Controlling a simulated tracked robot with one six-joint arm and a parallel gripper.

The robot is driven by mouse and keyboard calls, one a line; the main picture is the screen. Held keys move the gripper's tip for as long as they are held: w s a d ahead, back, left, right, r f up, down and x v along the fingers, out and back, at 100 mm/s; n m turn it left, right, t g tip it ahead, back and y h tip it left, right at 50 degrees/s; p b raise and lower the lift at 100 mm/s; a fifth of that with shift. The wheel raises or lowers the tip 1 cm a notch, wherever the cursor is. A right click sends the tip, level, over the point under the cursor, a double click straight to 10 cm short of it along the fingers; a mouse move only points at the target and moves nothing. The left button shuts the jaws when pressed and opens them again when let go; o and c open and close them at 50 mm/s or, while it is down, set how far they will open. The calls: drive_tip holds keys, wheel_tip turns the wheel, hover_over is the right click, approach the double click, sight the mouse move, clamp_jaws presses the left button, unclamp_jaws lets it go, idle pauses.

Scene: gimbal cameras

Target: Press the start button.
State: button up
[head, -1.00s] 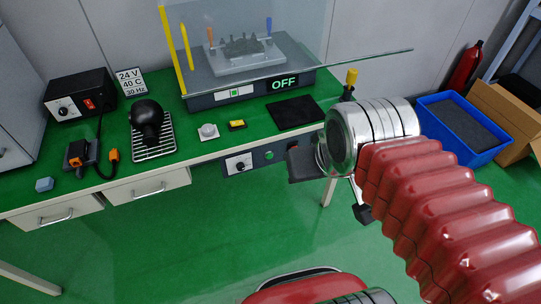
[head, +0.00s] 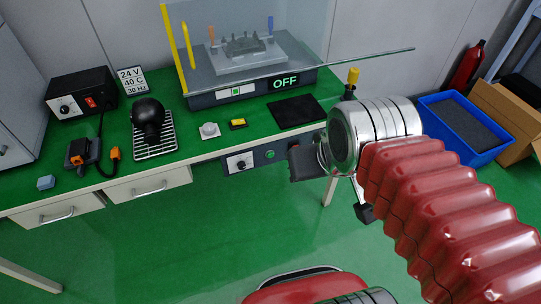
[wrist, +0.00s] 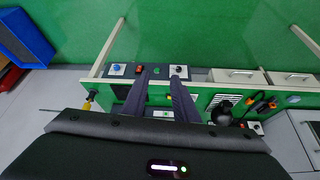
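A grey control panel (head: 250,162) is fixed under the front edge of the green bench. It has a green round button (head: 269,154) and a black knob (head: 240,165). In the wrist view the green button (wrist: 157,71) shows between my fingertips, with a blue knob (wrist: 117,69) and a black knob (wrist: 178,69) on either side. My gripper (head: 303,162) is in front of the panel's right end, its dark fingers apart and empty; it also shows in the wrist view (wrist: 161,74). I cannot tell its distance from the button. The display above (head: 285,83) reads OFF.
On the bench stand a machine with a clear guard (head: 250,50), a black ball on a grille (head: 148,115), a grey dome button (head: 209,130), a yellow block (head: 238,124) and a power box (head: 82,95). A blue crate (head: 465,128) is at right.

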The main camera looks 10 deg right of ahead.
clamp_jaws()
idle(1.4)
